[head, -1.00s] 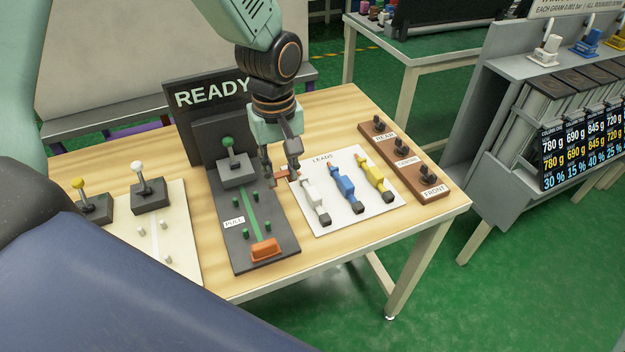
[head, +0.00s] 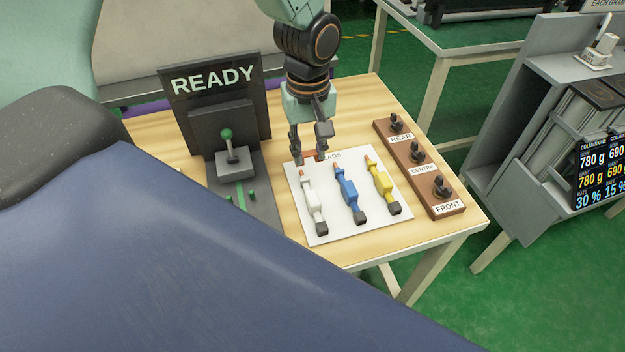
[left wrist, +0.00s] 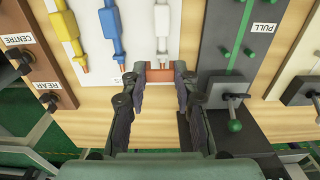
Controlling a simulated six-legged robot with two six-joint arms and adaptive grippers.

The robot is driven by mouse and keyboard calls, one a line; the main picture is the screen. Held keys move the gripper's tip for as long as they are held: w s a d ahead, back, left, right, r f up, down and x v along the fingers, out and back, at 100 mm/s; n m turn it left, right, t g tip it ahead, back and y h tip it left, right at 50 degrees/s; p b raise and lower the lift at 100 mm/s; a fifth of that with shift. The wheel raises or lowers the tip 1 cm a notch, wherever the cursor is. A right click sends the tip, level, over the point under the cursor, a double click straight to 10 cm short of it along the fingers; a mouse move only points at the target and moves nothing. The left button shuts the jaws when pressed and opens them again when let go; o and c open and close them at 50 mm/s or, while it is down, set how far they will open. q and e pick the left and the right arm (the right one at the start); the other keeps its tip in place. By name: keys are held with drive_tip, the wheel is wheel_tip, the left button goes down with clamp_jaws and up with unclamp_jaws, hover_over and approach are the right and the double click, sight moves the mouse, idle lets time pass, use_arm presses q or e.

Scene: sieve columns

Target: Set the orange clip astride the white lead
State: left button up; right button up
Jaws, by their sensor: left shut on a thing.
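The orange clip (head: 312,155) is held between the two fingers of my left gripper (head: 311,158), at the far edge of the white leads board. It also shows between the fingertips in the left wrist view (left wrist: 160,74). The white lead (head: 312,202) lies on the board, leftmost of the leads in the head view, with its dark end towards the front. In the left wrist view the white lead (left wrist: 162,32) points its tip at the clip. The clip is just past that tip, apart from the lead's body; its height is hard to tell. My right gripper is not in view.
A blue lead (head: 346,190) and a yellow lead (head: 380,180) lie right of the white one. A brown switch block (head: 425,180) stands further right. A dark panel with a green-knobbed lever (head: 226,136) and a READY sign (head: 214,80) stands left.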

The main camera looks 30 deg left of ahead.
use_arm(q)
hover_over(308, 189)
drive_tip(key=f, duration=0.4)
drive_tip(key=shift+a+f+b, duration=0.25)
drive_tip(key=shift+a+b, duration=0.05)
drive_tip(key=shift+w+f, duration=0.15)
drive_tip(key=shift+f, duration=0.1)
drive_tip(key=shift+d+f, duration=0.2)
drive_tip(key=shift+f, duration=0.1)
drive_tip(key=shift+s+d+f+b, duration=0.1)
drive_tip(key=shift+s+f+b, duration=0.1)
drive_tip(key=shift+f, duration=0.3)
drive_tip(key=shift+s+d+f+b, duration=0.1)
drive_tip(key=shift+f+b, duration=0.05)
drive_tip(key=shift+f, duration=0.35)
drive_tip(key=shift+a+f, duration=0.15)
drive_tip(key=shift+f, duration=0.15)
drive_tip(key=shift+w+a+f, duration=0.1)
drive_tip(key=shift+w+a, duration=0.1)
drive_tip(key=shift+w, duration=0.1)
drive_tip(key=shift+d+f, duration=0.1)
drive_tip(key=shift+d, duration=0.05)
drive_tip(key=shift+s+d+f, duration=0.1)
drive_tip(key=shift+s, duration=0.05)
